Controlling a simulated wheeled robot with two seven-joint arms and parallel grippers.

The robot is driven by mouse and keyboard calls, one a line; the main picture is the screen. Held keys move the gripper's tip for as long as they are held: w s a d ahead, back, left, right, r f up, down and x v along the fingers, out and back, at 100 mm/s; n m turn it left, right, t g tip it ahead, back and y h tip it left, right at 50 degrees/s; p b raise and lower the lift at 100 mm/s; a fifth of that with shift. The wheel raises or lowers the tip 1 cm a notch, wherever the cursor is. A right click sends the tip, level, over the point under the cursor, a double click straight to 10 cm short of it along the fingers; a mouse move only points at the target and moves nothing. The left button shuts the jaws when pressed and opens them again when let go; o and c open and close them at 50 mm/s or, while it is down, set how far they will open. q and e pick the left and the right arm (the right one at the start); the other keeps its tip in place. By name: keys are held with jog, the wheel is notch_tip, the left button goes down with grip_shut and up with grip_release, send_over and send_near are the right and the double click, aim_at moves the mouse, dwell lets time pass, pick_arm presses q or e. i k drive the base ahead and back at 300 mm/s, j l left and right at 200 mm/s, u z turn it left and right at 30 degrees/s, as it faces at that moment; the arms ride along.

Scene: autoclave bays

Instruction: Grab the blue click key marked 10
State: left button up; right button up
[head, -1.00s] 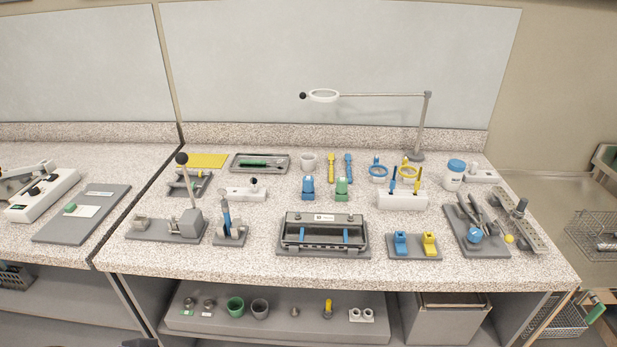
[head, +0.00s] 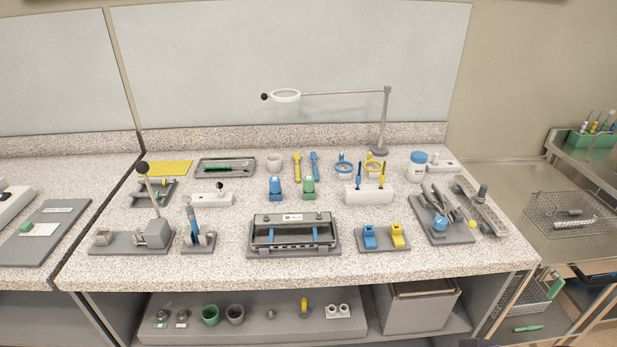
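Several blue things lie on the speckled bench, and no mark 10 can be read on any of them at this size. A long blue key-like tool (head: 314,164) lies at the back middle, beside a similar yellow one (head: 297,166). A thin blue-handled tool (head: 358,176) stands in a white block (head: 368,195) with a yellow-handled one (head: 382,176). A blue block-shaped piece (head: 369,238) sits beside a yellow one on a grey plate at the front right. I cannot tell which is the click key. Neither of my grippers is in view.
A grey framed fixture (head: 293,237) stands at the front middle. Blue (head: 275,189) and green (head: 309,188) pieces stand behind it. A magnifier lamp (head: 386,120) rises at the back. A steel trolley (head: 560,200) stands right of the bench. Bare bench shows between the items.

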aim_at(274, 183)
jog(key=i+u, duration=0.25)
jog(key=u, duration=0.2)
jog(key=i+u, duration=0.3)
jog(key=u, duration=0.15)
jog(key=i+l+u, duration=0.1)
jog(key=i+u, duration=0.15)
jog(key=u, duration=0.2)
